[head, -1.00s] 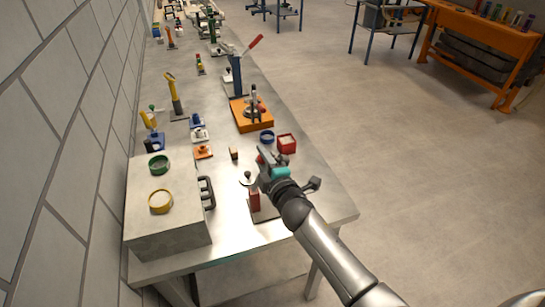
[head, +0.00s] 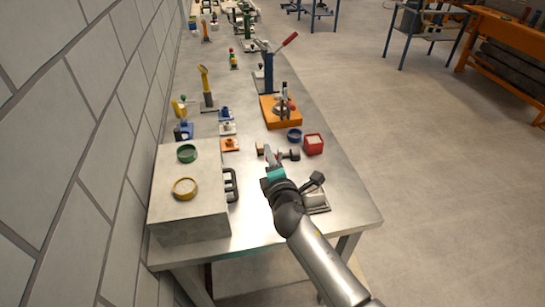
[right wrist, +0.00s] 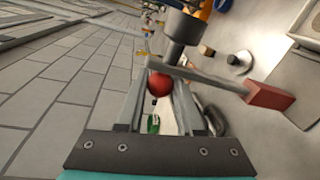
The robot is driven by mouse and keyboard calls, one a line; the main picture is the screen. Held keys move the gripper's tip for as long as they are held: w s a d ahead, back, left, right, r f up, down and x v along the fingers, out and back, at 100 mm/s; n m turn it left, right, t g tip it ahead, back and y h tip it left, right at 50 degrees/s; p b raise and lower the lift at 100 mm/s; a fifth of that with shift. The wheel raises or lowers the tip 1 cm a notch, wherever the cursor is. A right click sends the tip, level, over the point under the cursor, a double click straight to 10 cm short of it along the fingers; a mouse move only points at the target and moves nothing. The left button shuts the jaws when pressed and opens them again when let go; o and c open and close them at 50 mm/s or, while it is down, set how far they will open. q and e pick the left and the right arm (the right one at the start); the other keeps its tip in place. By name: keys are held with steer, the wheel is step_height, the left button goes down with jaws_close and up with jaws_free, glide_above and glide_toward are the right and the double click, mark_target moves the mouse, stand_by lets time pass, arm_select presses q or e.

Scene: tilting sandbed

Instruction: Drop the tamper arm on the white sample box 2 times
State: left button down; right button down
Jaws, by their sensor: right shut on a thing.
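My right gripper (head: 272,157) is shut on the red ball knob of the tamper arm (right wrist: 160,84). In the right wrist view the knob sits between the two fingers, with the grey bar (right wrist: 205,78) crossing just beyond them to a red block (right wrist: 268,97). The dark grey tamper head (right wrist: 184,26) shows past the knob. In the head view the head (head: 291,154) is held up, tilted sideways. The white sample box (head: 315,198) appears to be the pale box on a plate right of my forearm, partly hidden. The tamper head is apart from it. My left gripper is not in view.
A red box (head: 313,145), a blue ring (head: 294,135) and an orange-based press (head: 281,119) stand beyond my gripper. The table's right edge is close.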

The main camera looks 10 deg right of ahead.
steer(key=shift+a, duration=0.2)
steer(key=c, duration=0.8)
jaws_free()
steer(key=shift+c, duration=0.2)
steer(key=shift+s+d, duration=0.1)
steer(key=shift+s, duration=0.35)
steer(key=s+r, duration=0.2)
steer(key=s, duration=1.2)
steer(key=shift+r, duration=0.2)
